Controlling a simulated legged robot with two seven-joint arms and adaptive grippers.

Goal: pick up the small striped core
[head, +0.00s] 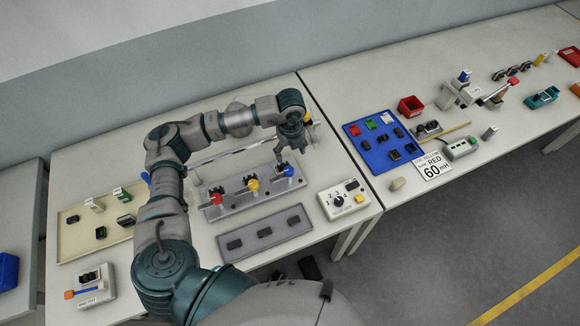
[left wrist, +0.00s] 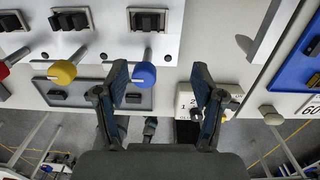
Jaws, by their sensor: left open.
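I cannot make out a small striped core for certain in either view. Small dark parts (head: 394,154) lie on the blue tray (head: 361,151), too small to show stripes. My left gripper (head: 291,153) hangs above the near table, just over the blue-knobbed lever (head: 288,171) in the head view. In the left wrist view its two fingers (left wrist: 159,88) stand apart with nothing between them, and the blue knob (left wrist: 144,73) shows beside the left finger. My right gripper is in neither view.
A lever panel (head: 250,192) with red, yellow and blue knobs lies below the gripper. A numbered white box (head: 344,199) stands right of it. A small beige block (head: 397,184) sits at the far table's edge. A cream tray (head: 81,240) is at left.

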